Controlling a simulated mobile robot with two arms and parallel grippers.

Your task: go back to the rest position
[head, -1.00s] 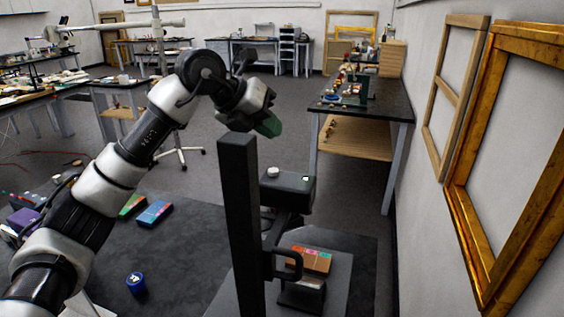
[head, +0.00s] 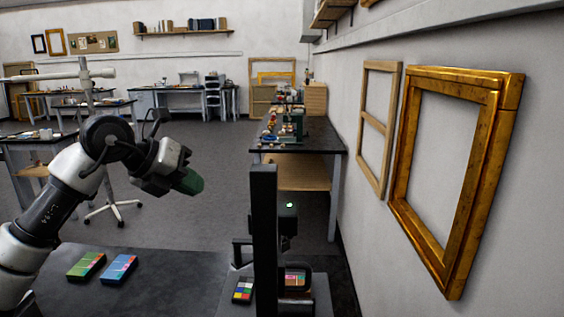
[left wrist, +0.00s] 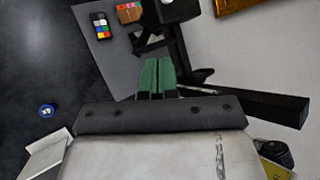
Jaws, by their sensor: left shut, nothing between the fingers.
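My left gripper (head: 188,181), with green fingers, hangs in the air at the left of the head view. It is shut and empty, pointing down and right. The left wrist view shows its two green fingers (left wrist: 157,77) side by side with nothing between them. In the head view my left arm comes in from the left edge, bent at a raised joint. The dark upright post (head: 263,220) of a stand is to the right of the gripper, with a gap between them in the picture. My right gripper is not in view.
A colour card (head: 242,290) and swatch box (head: 297,279) lie by the post. Two coloured boxes, green (head: 86,266) and blue (head: 119,269), lie on the dark surface. A gilt frame (head: 403,150) is on the right wall.

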